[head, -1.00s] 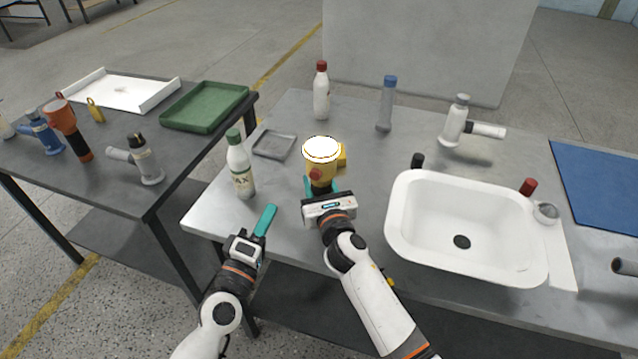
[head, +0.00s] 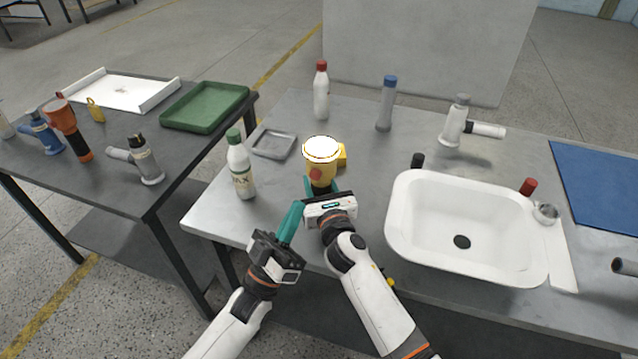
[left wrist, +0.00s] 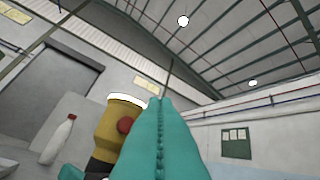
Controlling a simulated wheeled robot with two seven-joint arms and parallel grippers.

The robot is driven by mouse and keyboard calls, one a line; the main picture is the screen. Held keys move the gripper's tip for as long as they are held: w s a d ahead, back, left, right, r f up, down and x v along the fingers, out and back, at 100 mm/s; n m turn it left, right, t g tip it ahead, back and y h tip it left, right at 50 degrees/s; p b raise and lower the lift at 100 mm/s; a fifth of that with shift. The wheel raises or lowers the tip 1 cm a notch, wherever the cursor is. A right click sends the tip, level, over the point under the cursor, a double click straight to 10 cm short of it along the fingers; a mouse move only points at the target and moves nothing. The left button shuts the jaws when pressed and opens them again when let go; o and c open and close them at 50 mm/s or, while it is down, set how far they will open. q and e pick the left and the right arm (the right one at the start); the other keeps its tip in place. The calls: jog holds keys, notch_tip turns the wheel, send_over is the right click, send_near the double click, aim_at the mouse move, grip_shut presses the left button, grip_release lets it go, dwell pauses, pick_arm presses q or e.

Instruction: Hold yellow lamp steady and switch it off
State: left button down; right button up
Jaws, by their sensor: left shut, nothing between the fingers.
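The yellow lamp (head: 327,174) stands upright near the table's front edge, its white top bright. Its red round button (head: 316,174) faces me. My right gripper (head: 322,188) is shut on the lamp's dark lower part, with teal fingers on both sides. My left gripper (head: 297,206) is shut and empty, just left of and in front of the lamp, its teal fingertips pointing up toward it. In the left wrist view the lamp (left wrist: 110,135) and red button (left wrist: 125,125) show just left of my closed fingers (left wrist: 160,105), which overlap part of the lamp. Whether they touch cannot be told.
A green-capped bottle (head: 241,172) stands left of the lamp, with a small grey tray (head: 273,144) behind it. A yellow block (head: 342,155) sits right behind the lamp. A white sink basin (head: 425,240) lies to the right. Red-capped (head: 321,95) and blue-capped (head: 385,108) containers stand further back.

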aim_at(312, 176)
pick_arm(q)
jog(key=w+d, duration=0.2)
jog(key=w, duration=0.4)
jog(key=shift+w, duration=0.1)
dwell(2.0)
jog(key=shift+w+d, duration=0.1)
jog(key=shift+w, duration=0.2)
jog(key=shift+w+d, duration=0.1)
jog(key=shift+w, duration=0.7)
dwell(0.8)
jog(key=shift+s+a+r, duration=0.1)
jog(key=shift+s+a, duration=0.1)
jog(key=shift+s, duration=0.85)
jog(key=s+a, duration=0.2)
jog(key=s, duration=0.3)
jog(key=shift+s, duration=0.4)
